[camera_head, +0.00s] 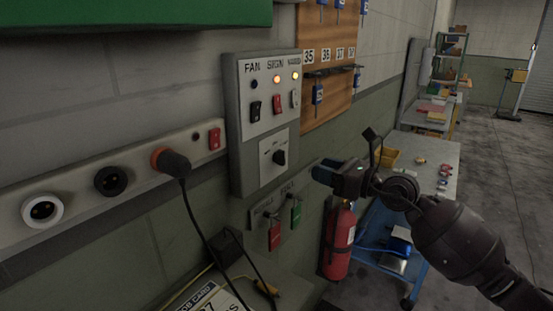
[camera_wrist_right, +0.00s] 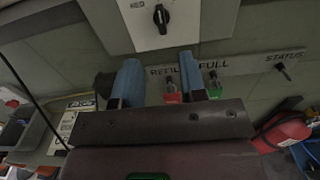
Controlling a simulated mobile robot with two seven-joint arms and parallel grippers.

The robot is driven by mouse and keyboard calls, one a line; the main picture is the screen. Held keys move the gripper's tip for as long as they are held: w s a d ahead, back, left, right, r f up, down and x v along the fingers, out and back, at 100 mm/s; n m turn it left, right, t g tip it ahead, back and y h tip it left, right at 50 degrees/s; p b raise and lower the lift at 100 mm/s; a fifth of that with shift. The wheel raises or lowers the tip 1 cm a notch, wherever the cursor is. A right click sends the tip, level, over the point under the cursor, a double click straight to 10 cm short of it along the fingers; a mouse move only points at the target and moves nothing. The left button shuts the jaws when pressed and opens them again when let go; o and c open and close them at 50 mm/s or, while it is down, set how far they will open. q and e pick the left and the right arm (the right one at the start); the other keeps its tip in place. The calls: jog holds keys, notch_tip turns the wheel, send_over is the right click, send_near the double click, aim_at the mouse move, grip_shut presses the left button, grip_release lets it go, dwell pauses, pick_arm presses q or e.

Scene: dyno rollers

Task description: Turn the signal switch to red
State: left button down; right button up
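The signal switch (camera_head: 280,157) is a black rotary knob on a white plate, low on the grey wall box. It also shows at the top of the right wrist view (camera_wrist_right: 161,15), where its pointer looks roughly upright and a label like "RED" sits to its left. Other labels are too small to read. My right gripper (camera_head: 324,173) is in front of the wall, to the right of the knob and slightly below it in the head view. In the right wrist view its two blue fingers (camera_wrist_right: 162,80) are apart with nothing between them, below the knob. My left gripper is not in view.
Above the knob are rocker switches (camera_head: 277,104) with lamps. Below hang a red tag (camera_head: 274,236) and a green tag (camera_head: 296,214). A black plug (camera_head: 173,162) with a cable is at left. A fire extinguisher (camera_head: 339,242) and blue cart (camera_head: 381,230) stand at right.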

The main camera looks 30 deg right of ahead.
aim_at(285, 158)
jog(key=p+x, duration=0.1)
jog(key=x, duration=0.8)
jog(key=shift+w+p, duration=0.25)
jog(key=shift+p, duration=0.05)
jog(key=shift+w+a, duration=0.25)
jog(key=shift+w, duration=0.25)
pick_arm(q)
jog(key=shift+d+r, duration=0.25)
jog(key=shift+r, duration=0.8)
pick_arm(e)
grip_shut()
